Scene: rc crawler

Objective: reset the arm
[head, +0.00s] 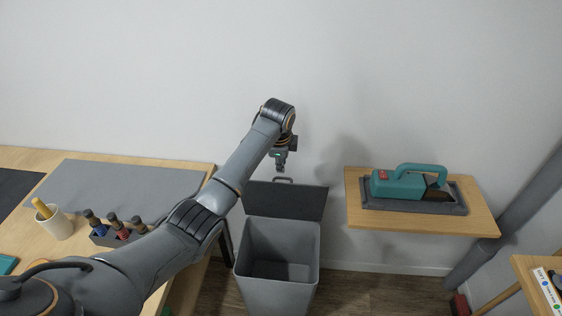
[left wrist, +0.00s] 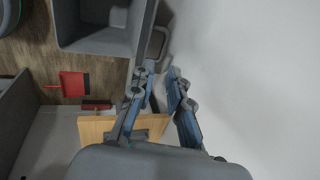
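My left arm reaches in from the left in the head view. Its left gripper (head: 281,164) points down above the grey bin's raised lid (head: 287,201), close to the lid's handle (head: 283,180). In the left wrist view, the fingers (left wrist: 158,76) stand apart with nothing between them. The handle (left wrist: 158,44) shows just beyond the tips and looks free of them. The bin (head: 278,243) is open and looks empty inside. My right gripper is in neither view.
On the left table stand a cup (head: 54,225) and a rack with tools (head: 112,235). A red dustpan (left wrist: 75,85) lies on the floor.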

